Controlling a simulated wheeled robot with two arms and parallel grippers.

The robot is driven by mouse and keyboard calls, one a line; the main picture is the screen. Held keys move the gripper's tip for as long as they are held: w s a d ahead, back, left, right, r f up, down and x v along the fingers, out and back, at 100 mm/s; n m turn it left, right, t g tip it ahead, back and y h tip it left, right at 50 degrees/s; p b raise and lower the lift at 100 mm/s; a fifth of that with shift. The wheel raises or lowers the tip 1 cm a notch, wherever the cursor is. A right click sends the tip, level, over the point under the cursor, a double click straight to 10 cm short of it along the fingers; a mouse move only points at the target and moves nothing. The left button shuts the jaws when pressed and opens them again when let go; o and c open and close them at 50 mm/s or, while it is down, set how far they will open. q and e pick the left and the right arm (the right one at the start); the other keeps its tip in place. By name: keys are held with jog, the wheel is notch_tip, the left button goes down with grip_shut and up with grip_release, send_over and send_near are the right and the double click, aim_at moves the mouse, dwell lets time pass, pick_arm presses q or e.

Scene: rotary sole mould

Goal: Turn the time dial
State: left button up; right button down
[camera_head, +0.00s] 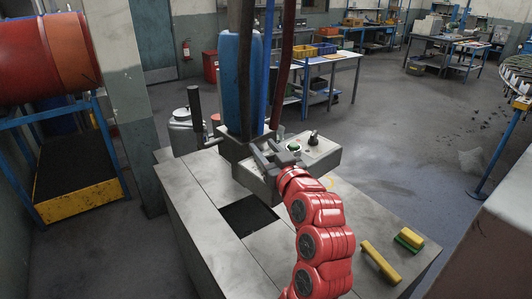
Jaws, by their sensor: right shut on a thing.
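A grey control box (322,156) stands on the bench's far edge, with small controls on its top face. A black knob (313,138) stands free at its right side. A round green-rimmed control (293,146) sits left of it, close to my gripper. My right gripper (274,151) comes in from the bottom on its red arm and is at the left part of the box top. Its jaws are shut on a small dial there, which they largely hide. I cannot read the dial's marks or setting. My left gripper is not in view.
A square opening (248,215) is in the grey bench top (190,205). A yellow-handled brush (380,262) and a green-and-yellow block (408,240) lie at right. A grey canister (185,132) stands behind left.

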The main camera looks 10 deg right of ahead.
jog(key=n+y+b, duration=0.1)
jog(key=b, duration=0.1)
jog(key=n+g+y+b, duration=0.1)
jog(key=y+b, duration=0.1)
jog(key=b, duration=0.1)
jog(key=n+g+y+b, duration=0.1)
jog(key=y+b, duration=0.1)
jog(key=shift+s+a+f+n+b, duration=0.2)
jog(key=shift+a+f+n+b, duration=0.1)
jog(key=shift+f+n+b, duration=0.1)
jog(key=shift+a+r+n+g+y+b, duration=0.1)
jog(key=shift+n+g+y+b, duration=0.3)
jog(key=shift+y, duration=0.4)
jog(key=shift+s+a+r+n+g+y, duration=0.15)
jog(key=shift+n+g+y, duration=0.55)
jog(key=shift+y, duration=0.1)
jog(key=shift+s+a+r+n+g+y, duration=0.1)
jog(key=shift+a+n+g+y, duration=0.05)
jog(key=shift+n+g+y, duration=0.35)
jog(key=shift+s+a+n+g+y, duration=0.1)
jog(key=shift+n+g+y, duration=0.3)
jog(key=shift+g+y, duration=0.1)
jog(key=shift+c, duration=2)
grip_release()
